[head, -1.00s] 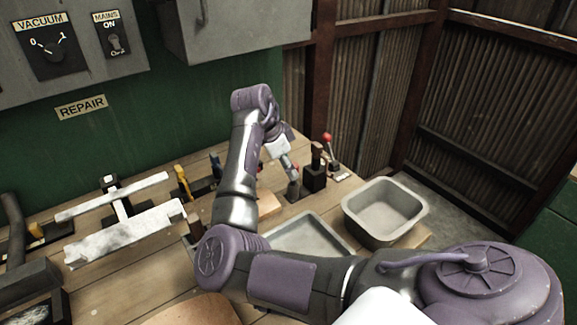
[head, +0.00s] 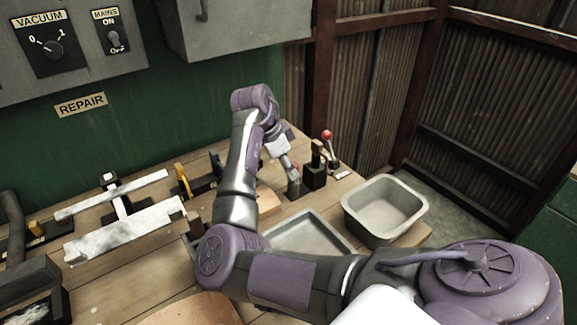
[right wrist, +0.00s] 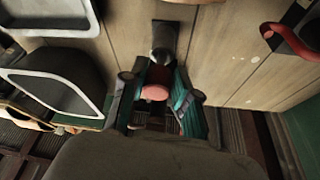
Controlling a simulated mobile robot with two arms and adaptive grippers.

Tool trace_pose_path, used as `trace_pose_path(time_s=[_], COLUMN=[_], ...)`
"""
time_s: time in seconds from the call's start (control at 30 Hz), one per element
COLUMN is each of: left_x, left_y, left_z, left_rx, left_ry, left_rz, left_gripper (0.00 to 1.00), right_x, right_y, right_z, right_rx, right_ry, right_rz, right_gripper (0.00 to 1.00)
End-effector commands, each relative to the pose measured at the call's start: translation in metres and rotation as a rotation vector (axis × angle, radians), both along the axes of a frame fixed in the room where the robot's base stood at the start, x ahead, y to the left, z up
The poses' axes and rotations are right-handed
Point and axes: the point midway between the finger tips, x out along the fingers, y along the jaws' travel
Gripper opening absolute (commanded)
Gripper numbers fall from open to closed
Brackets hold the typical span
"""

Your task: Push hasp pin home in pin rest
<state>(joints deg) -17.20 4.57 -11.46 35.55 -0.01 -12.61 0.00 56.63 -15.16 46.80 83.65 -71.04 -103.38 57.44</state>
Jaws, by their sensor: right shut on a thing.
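My right gripper (head: 291,168) is at the back of the wooden bench, pointing down. In the right wrist view my right gripper (right wrist: 157,100) has its two fingers closed around the hasp pin (right wrist: 155,92), whose round reddish head shows between them. The pin rest, a dark upright cylinder on a dark base (right wrist: 163,42), is just beyond the fingertips; it also shows in the head view as a short grey post (head: 293,188) under the gripper. The pin's lower end is hidden, so I cannot tell how deep it sits. My left gripper is in neither view.
A black block (head: 314,177) and a red-knobbed lever (head: 327,136) stand just right of the gripper. A deep grey bin (head: 385,237) and a shallow tray (head: 310,240) are in front. Yellow- and blue-handled tools (head: 182,178) are to the left.

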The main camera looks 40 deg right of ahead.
Motion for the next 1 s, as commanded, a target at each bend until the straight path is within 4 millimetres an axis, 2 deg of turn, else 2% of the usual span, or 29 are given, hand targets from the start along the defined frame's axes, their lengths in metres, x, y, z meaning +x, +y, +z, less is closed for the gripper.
trace_pose_path(time_s=[1.0], left_x=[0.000], left_y=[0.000], left_z=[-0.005], left_rx=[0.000], left_ry=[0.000], left_rz=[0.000], left_gripper=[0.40], right_x=[0.000], right_y=[0.000], right_z=[-0.016], right_rx=[-0.001], right_ry=[0.001], right_rz=[0.001], right_gripper=[0.00])
